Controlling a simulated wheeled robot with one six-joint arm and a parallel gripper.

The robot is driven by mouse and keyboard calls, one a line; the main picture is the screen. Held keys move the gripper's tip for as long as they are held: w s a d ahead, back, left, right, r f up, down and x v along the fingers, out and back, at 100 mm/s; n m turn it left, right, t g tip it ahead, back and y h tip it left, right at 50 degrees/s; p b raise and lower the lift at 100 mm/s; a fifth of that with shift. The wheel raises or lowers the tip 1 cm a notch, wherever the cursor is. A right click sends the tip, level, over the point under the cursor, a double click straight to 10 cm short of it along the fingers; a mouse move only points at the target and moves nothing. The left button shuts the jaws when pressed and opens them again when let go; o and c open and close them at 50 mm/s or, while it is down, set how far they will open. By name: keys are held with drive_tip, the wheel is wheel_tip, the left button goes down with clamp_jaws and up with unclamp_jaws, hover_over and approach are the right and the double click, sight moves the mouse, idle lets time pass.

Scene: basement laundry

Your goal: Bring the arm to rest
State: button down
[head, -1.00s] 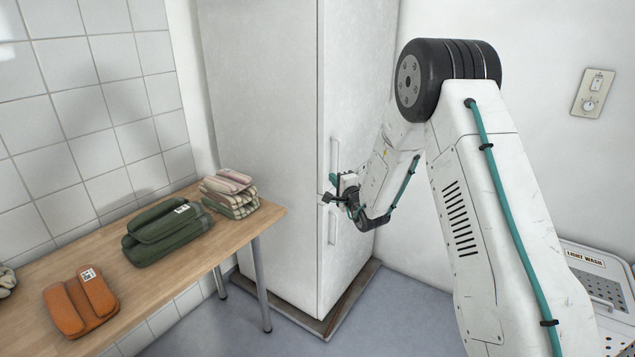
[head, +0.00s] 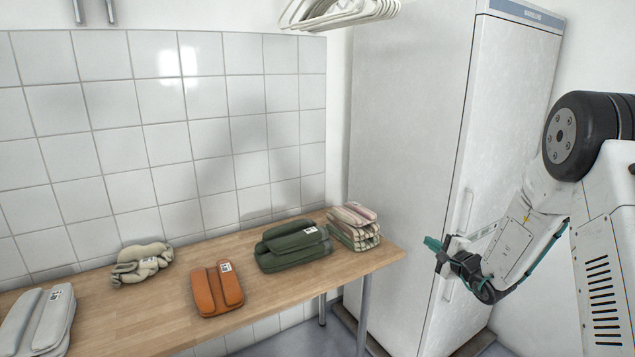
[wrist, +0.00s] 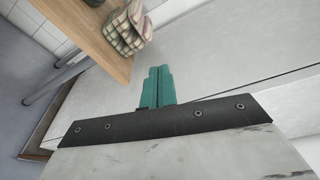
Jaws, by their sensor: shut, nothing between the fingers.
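My gripper (head: 434,245) is in front of the tall white cabinet with its teal fingers together and nothing between them. It points left, towards the right end of the wooden table, and stands apart from the table and its folded cloths. In the wrist view the teal fingers (wrist: 158,87) lie side by side, closed. The arm is bent and comes in from the right edge of the head view.
The wooden table (head: 150,312) holds striped cloths (head: 354,227), a green bundle (head: 293,246), an orange bundle (head: 217,289), a beige bundle (head: 141,263) and a grey bundle (head: 38,322). The white cabinet (head: 410,130) stands behind my gripper. White hangers (head: 340,12) hang above.

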drive_tip(key=s+a+r+n+g+y, duration=0.6)
drive_tip(key=s+a+g+y, duration=0.1)
drive_tip(key=s+a, duration=0.45)
drive_tip(key=s+a+r+n+g, duration=0.2)
drive_tip(key=s+a+g, duration=0.15)
drive_tip(key=s, duration=0.35)
drive_tip(key=s+a+r+n+g, duration=0.2)
drive_tip(key=s+n+g, duration=0.15)
drive_tip(key=s, duration=0.35)
drive_tip(key=s+d+r+n+h, duration=0.1)
drive_tip(key=s+d+r+h, duration=0.1)
drive_tip(key=s, duration=0.6)
drive_tip(key=s+d+r+n+h, duration=0.2)
drive_tip(key=s+d+h, duration=0.2)
drive_tip(key=s+h, duration=0.2)
drive_tip(key=s+d+r+n+h, duration=0.2)
drive_tip(key=s+d+r+h, duration=0.1)
drive_tip(key=s, duration=0.7)
drive_tip(key=shift+s+g+h, duration=0.15)
drive_tip(key=shift+g+h, duration=0.15)
drive_tip(key=shift+h, duration=0.5)
drive_tip(key=shift+n, duration=0.25)
